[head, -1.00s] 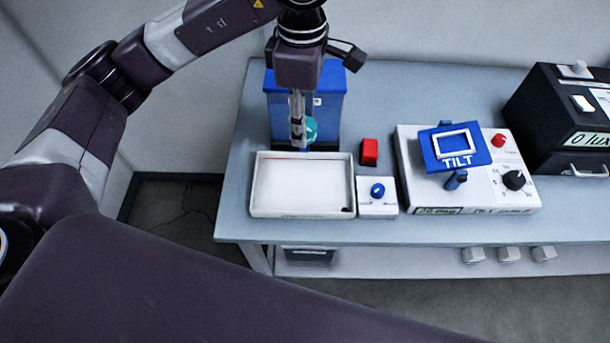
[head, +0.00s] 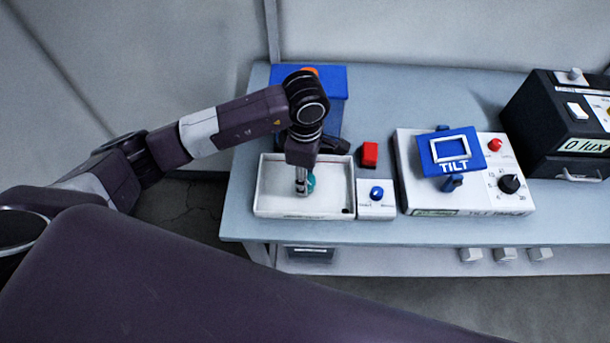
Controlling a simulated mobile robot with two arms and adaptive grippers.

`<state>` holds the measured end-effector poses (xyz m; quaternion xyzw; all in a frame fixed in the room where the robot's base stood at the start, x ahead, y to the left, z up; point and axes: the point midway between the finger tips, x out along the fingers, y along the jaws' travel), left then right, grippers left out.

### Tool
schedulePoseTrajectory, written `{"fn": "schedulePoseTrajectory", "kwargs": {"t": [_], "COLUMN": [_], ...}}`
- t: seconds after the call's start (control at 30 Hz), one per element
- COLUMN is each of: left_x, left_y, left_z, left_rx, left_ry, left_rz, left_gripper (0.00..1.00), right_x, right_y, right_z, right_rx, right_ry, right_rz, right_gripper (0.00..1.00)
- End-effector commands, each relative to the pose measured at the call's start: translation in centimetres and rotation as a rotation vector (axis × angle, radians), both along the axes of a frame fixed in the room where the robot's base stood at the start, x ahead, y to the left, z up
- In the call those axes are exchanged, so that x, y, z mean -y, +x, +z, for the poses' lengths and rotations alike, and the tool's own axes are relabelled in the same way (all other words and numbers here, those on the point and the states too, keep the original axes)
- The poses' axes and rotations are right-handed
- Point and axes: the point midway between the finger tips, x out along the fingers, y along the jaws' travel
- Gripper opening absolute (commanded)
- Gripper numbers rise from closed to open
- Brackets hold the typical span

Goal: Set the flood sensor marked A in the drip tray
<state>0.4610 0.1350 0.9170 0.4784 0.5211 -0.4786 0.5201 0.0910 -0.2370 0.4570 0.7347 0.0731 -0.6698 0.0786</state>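The white drip tray (head: 273,190) sits on the left front part of the grey-blue table. My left gripper (head: 302,190) points down over the middle of the tray, with its fingertips low inside it. It is shut on a small round teal piece (head: 311,182), which shows at the right side of the fingers; I take it to be the flood sensor. No letter A can be read on it. I cannot tell whether it touches the tray floor. My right gripper is not in view.
A blue box (head: 335,83) stands behind the tray, partly hidden by my arm. A small white switch box with a blue knob (head: 376,193), a red block (head: 370,154), a white TILT unit (head: 415,180) and a black lux box (head: 560,115) stand to the right.

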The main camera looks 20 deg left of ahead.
Motion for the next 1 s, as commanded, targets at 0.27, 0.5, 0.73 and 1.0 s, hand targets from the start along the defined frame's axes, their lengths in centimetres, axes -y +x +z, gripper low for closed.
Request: {"fn": "schedulePoseTrajectory", "kwargs": {"t": [0.27, 0.5, 0.73, 1.0], "left_x": [0.01, 0.01, 0.0, 0.02], "left_y": [0.02, -0.02, -0.02, 0.04], "left_z": [-0.93, -1.15, -1.12, -0.63], "left_rx": [0.002, 0.001, 0.001, 0.002], "left_ry": [0.0, 0.0, 0.0, 0.0], "left_rz": [-0.001, -0.001, -0.001, -0.001], "left_gripper": [0.09, 0.39, 0.52, 0.52], "right_x": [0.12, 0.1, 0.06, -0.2], "right_y": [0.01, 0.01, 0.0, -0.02], "right_z": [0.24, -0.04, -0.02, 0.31], "right_rx": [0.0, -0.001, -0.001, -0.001], "right_ry": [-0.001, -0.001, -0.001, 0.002], "right_rz": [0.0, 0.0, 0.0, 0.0], "right_gripper": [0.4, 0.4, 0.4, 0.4]}}
